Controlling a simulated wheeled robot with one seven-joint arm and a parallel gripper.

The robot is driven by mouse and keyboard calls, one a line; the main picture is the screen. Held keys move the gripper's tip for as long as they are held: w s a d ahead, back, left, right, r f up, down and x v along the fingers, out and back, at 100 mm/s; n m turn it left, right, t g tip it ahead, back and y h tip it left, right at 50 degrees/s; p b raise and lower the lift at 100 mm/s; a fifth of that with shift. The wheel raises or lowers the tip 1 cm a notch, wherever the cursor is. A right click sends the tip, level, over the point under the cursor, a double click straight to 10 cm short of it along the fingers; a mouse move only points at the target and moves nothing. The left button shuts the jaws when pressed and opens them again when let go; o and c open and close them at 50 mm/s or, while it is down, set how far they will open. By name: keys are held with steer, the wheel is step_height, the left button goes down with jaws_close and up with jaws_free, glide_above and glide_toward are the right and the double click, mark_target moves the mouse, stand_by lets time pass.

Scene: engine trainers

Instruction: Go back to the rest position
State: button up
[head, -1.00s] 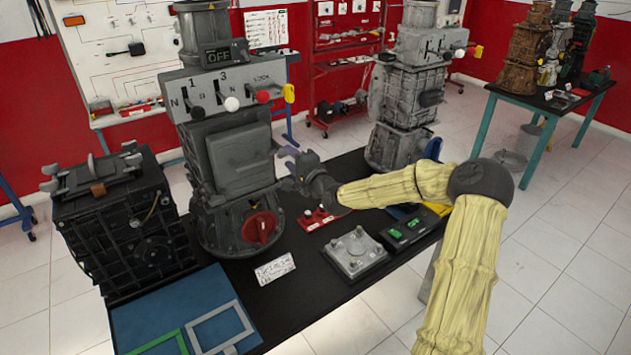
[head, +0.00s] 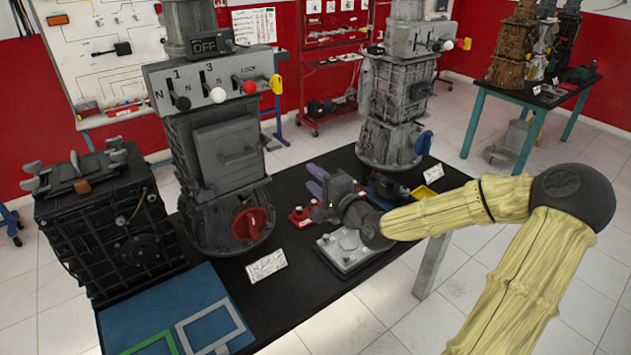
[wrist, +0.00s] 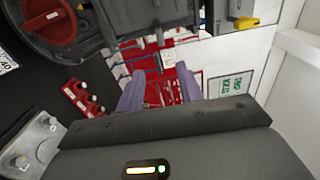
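My gripper (head: 316,178) is above the black table (head: 300,312), near its middle, with its purple fingers pointing away toward the back. In the wrist view the two purple fingers (wrist: 145,90) stand apart with nothing between them. The nearest engine trainer (head: 222,165), grey with a lever panel and a red knob (head: 248,223), stands to the left of my gripper. A second grey trainer (head: 393,105) stands behind and to the right. My yellow-covered arm reaches in from the right.
A grey plate with knobs (head: 343,252) lies below my gripper, beside a red switch block (head: 303,215). A black engine box (head: 115,220) and a blue mat (head: 190,285) are at the left. The tiled floor right of the table is clear.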

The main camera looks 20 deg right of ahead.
stand_by(0.4)
steer(key=s+a+f+n+g+h+p, duration=0.1)
steer(key=s+a+f+n+g, duration=0.35)
steer(key=f, duration=0.25)
steer(key=s+a+f+n+g+h, duration=0.1)
steer(key=s+a+f+n+g, duration=0.25)
steer(key=f+g, duration=0.2)
steer(key=s+d+r+n+g+h, duration=0.1)
steer(key=s+r+n+g, duration=0.1)
steer(key=s, duration=0.5)
steer(key=s+d+r+n+g+h+p, duration=0.1)
steer(key=s+n, duration=0.3)
steer(key=s, duration=0.4)
steer(key=shift+s+r+n+g+h, duration=0.15)
steer(key=shift+r+n+g+h, duration=0.15)
steer(key=shift+r+g+h, duration=0.35)
steer(key=shift+f, duration=0.15)
